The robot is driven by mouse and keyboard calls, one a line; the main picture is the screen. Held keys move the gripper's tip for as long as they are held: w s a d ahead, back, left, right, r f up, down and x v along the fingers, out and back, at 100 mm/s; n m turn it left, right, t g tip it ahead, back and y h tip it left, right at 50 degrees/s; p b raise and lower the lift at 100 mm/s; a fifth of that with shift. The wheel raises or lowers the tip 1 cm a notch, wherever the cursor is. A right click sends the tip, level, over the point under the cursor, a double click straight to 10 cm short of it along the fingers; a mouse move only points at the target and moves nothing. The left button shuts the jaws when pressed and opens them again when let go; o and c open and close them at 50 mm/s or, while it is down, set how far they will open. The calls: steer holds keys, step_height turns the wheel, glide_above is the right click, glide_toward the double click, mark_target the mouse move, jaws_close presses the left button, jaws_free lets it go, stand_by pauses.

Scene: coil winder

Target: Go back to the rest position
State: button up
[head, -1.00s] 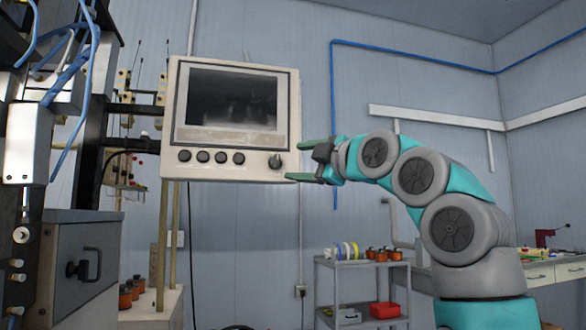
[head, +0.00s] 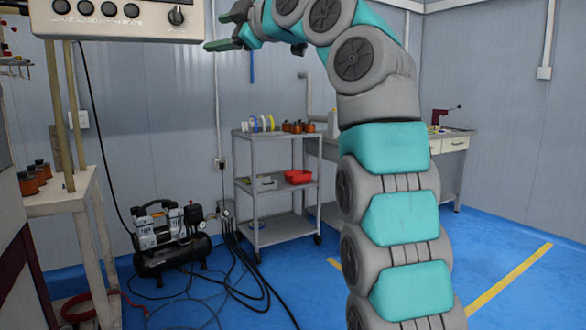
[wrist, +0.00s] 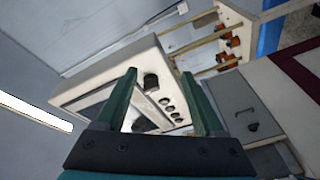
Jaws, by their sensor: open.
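My gripper (head: 222,30) is open at the top of the head view, just right of the control panel (head: 110,32). Its two green fingers point left, and nothing shows between them there. In the wrist view my gripper (wrist: 165,95) has its fingers spread, with the control panel (wrist: 150,60) beyond them. The panel's dark knob (wrist: 151,81) and row of buttons show between the fingertips. In the head view the panel is cut off by the top edge; its knob (head: 176,16) is at its lower right. I cannot tell any contact between fingers and panel.
A grey cart (head: 278,188) with spools and a red bin (head: 298,176) stands behind my arm. An air compressor (head: 170,237) and loose black hoses lie on the blue floor. A workbench (head: 452,143) is at the back right. Floor at the right is clear.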

steer(key=w+d+f+m+g+h, duration=0.1)
steer(key=w+d+f+m+h, duration=0.2)
steer(key=f, duration=0.5)
steer(key=d+f+m+g+h, duration=0.1)
steer(key=d+f+m+h, duration=0.2)
steer(key=d+f+m, duration=0.35)
steer(key=s+d+f+m+g+h, duration=0.2)
steer(key=s+d+f, duration=0.15)
steer(key=f, duration=0.55)
steer(key=s+d+f+m+g+h, duration=0.1)
steer(key=s+d+f+m, duration=0.2)
steer(key=f, duration=0.6)
steer(key=s+d+f+m+g+h, duration=0.1)
steer(key=s+d+f+m+g, duration=0.1)
steer(key=s+f, duration=0.8)
steer(key=s+d+f+m+g+h, duration=0.2)
steer(key=s+d+f+g, duration=0.2)
steer(key=s, duration=1.1)
steer(key=s+d+f+m+g+h, duration=0.1)
steer(key=s+d+f+m+g, duration=0.2)
steer(key=s+d+f, duration=0.4)
steer(key=s+f, duration=0.6)
steer(key=f, duration=0.3)
steer(key=shift+s+d+h, duration=0.3)
steer(key=shift+d, duration=0.05)
steer(key=shift+f, duration=0.1)
